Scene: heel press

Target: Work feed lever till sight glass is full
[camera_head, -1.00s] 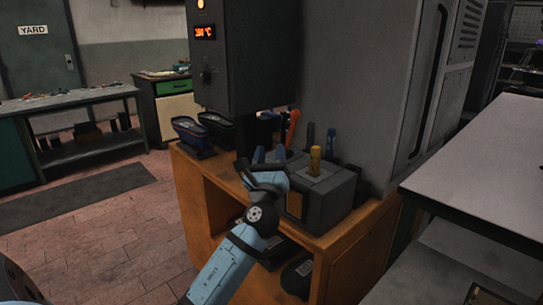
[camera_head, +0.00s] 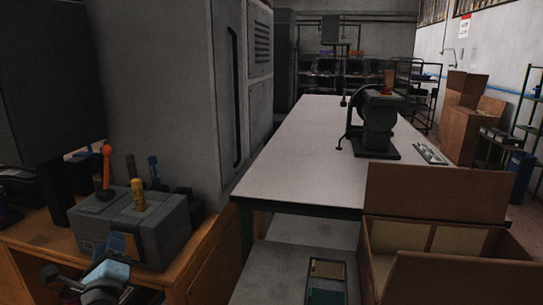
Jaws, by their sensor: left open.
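A grey box-shaped unit (camera_head: 165,226) stands on the wooden bench at the left. A yellow handle (camera_head: 138,192) stands upright on its top. A lever with an orange-red grip (camera_head: 106,165) and one with a blue grip (camera_head: 153,168) rise behind it. I cannot tell which is the feed lever. A small tan panel shows on the unit's front, partly covered by a blue part; I cannot tell whether it is the sight glass. My left gripper (camera_head: 88,272) is open, low in front of the unit, partly cut off by the lower edge. My right gripper is not in view.
A grey cabinet (camera_head: 165,100) stands behind the unit. A long pale table (camera_head: 300,160) to the right bears a dark machine (camera_head: 378,125). An open cardboard box (camera_head: 435,200) stands in front of it. The table's near left part is clear.

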